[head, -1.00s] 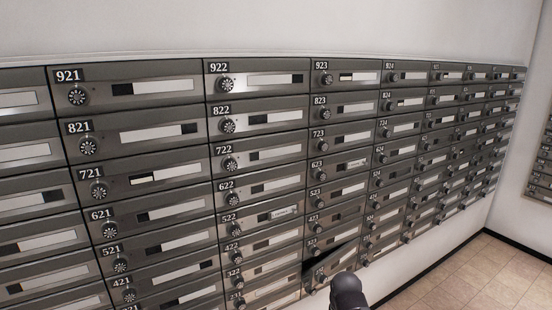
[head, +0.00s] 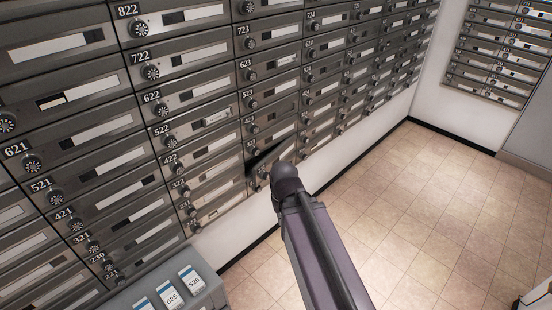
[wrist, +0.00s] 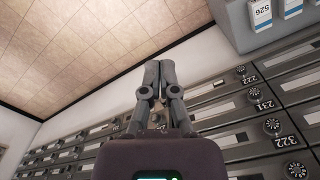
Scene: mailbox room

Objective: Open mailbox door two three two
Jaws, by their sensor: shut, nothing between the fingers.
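The metal mailbox wall (head: 215,110) fills the left half of the head view. In the third column, low down below the 523 door, a dark slanted wedge (head: 265,157) shows at one door, which looks ajar. Its number is too small to read and my arm partly covers that area. In the wrist view my gripper (wrist: 160,72) has its two fingers together, empty, in front of the mailbox wall. Contact with any door cannot be told. The head view does not show the fingertips.
A grey ledge with several numbered white-blue cards (head: 190,284) stands at the lower left, and at the upper right of the wrist view (wrist: 240,25). Tiled floor (head: 420,210) is clear on the right. Another mailbox bank (head: 500,45) hangs on the far wall.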

